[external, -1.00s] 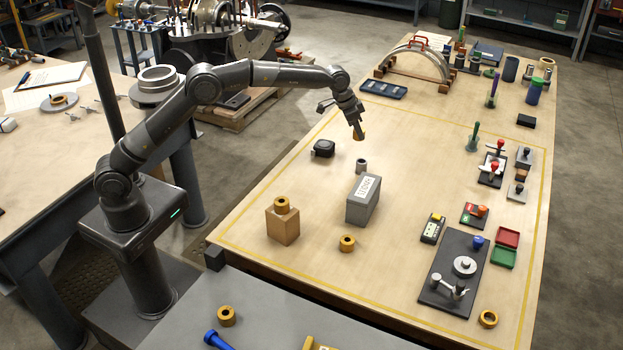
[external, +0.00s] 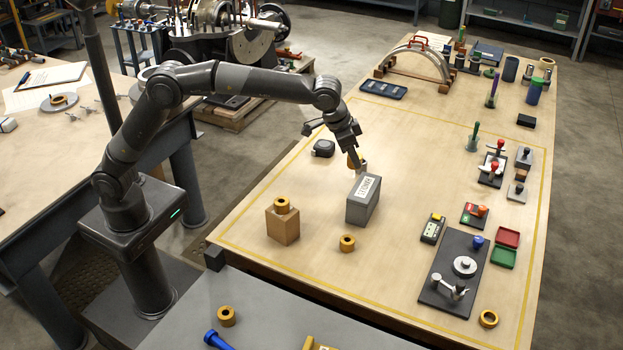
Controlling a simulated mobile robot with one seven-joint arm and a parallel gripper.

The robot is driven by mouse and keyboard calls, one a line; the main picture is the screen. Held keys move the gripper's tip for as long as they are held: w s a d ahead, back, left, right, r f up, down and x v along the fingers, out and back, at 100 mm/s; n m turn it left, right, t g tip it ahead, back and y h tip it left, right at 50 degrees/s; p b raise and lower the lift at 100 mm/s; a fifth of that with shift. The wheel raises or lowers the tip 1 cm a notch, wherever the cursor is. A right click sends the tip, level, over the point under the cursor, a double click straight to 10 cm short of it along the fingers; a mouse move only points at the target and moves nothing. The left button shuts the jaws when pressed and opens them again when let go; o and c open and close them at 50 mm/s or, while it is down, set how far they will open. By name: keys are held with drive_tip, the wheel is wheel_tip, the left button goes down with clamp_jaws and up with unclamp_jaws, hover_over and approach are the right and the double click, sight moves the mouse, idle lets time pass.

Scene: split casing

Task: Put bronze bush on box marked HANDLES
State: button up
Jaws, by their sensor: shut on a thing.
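My gripper (external: 354,153) is shut on a bronze bush (external: 352,163), a small gold-brown ring partly hidden by the fingers. It is held just behind and above the grey box (external: 360,213). The box top is bare. Other bronze bushes show: one on a brown wooden block (external: 282,205), one on the table (external: 347,243) in front of the grey box, and one at the table's front right (external: 489,319).
A grey ring (external: 362,165) stands close behind the box, partly hidden by the held bush. A black tape measure (external: 323,148) lies to the left. A calculator-like device (external: 433,229) and a dark plate with fittings (external: 452,270) lie to the right. Table around the box is mostly clear.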

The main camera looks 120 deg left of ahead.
drive_tip(key=d+r, duration=0.3)
drive_tip(key=d, duration=0.5)
hover_over(368, 187)
drive_tip(key=s, duration=0.1)
drive_tip(key=f, duration=0.5)
drive_tip(key=d+f, duration=0.1)
drive_tip(key=f, duration=0.1)
drive_tip(key=shift+s+f, duration=0.15)
drive_tip(key=shift+f, duration=2.05)
drive_tip(key=shift+f, duration=0.1)
drive_tip(key=o, duration=1.2)
drive_tip(key=shift+f, duration=0.1)
